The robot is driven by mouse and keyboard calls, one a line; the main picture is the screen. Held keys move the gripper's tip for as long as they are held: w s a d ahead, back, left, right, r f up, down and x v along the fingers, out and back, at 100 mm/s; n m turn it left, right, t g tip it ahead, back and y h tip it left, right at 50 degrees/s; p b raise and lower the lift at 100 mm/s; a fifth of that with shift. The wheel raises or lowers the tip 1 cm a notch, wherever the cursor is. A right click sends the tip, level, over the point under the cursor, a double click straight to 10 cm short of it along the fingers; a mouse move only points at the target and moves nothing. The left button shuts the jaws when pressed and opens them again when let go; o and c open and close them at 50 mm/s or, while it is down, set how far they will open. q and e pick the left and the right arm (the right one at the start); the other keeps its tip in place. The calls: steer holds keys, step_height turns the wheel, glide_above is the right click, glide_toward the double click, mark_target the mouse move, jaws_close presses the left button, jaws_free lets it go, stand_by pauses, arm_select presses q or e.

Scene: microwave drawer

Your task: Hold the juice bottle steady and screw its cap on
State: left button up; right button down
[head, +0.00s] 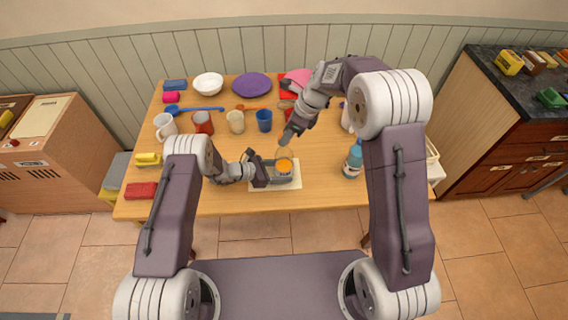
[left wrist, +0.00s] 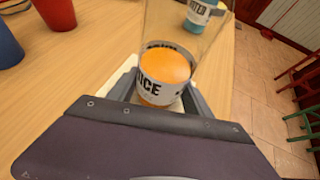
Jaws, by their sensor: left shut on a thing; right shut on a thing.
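The juice bottle (head: 284,165) stands upright on a pale mat (head: 290,186), with clear walls and orange juice in its lower part. In the left wrist view the bottle (left wrist: 163,85) shows a white label reading "ICE", and its top is out of frame. My left gripper (head: 279,171) is shut around the bottle's lower body; its jaws (left wrist: 160,95) flank the label. My right gripper (head: 288,138) is shut, tilted, just above and behind the bottle's clear upper part. The cap in it is too small or hidden to make out.
A blue water bottle (head: 353,160) stands to the right. Cups, including a blue one (head: 264,121) and a cream one (head: 236,122), stand behind. A red block (head: 141,190) and yellow block (head: 148,159) lie at left. The table front beside the mat is clear.

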steer(key=shift+f, duration=1.1)
stand_by(3.1)
arm_select(q)
steer(key=o, duration=0.4)
steer(key=shift+c, duration=0.2)
jaws_close()
arm_select(e)
steer(key=c, duration=0.9)
jaws_free()
steer(key=shift+c, duration=0.2)
jaws_close()
steer(key=m+t, duration=0.1)
steer(key=m, duration=0.3)
steer(key=shift+h, duration=0.4)
arm_select(q)
steer(key=shift+s, duration=0.1)
arm_select(e)
steer(key=shift+w+r+m+t+h, duration=0.1)
steer(key=shift+m+t+h, duration=0.3)
steer(key=shift+m, duration=0.85)
steer(key=shift+m+t+h, duration=0.3)
steer(key=shift+m+h, duration=0.2)
steer(key=shift+m, duration=0.75)
